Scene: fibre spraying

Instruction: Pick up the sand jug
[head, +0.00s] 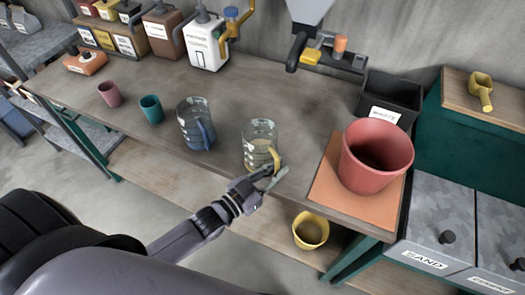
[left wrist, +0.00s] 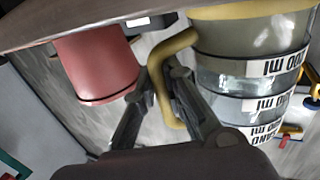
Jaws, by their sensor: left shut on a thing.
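The sand jug (head: 259,138) is a clear measuring jug with a yellow handle, upright near the front edge of the workbench. Something pale yellowish shows in its lower part. My left gripper (head: 268,178) reaches in from the front and is shut on the handle. In the left wrist view, which is upside down, the fingers (left wrist: 168,105) close on both sides of the yellow handle (left wrist: 160,80), beside the jug's banded wall (left wrist: 245,75). I cannot tell whether the jug's base touches the bench. My right gripper is not in view.
A blue-handled jug (head: 197,125) stands just left. A teal cup (head: 151,109) and a pink cup (head: 110,94) are further left. A large red pot (head: 376,157) stands on an orange board (head: 328,190) at right. A yellow pot (head: 310,230) is below the bench edge.

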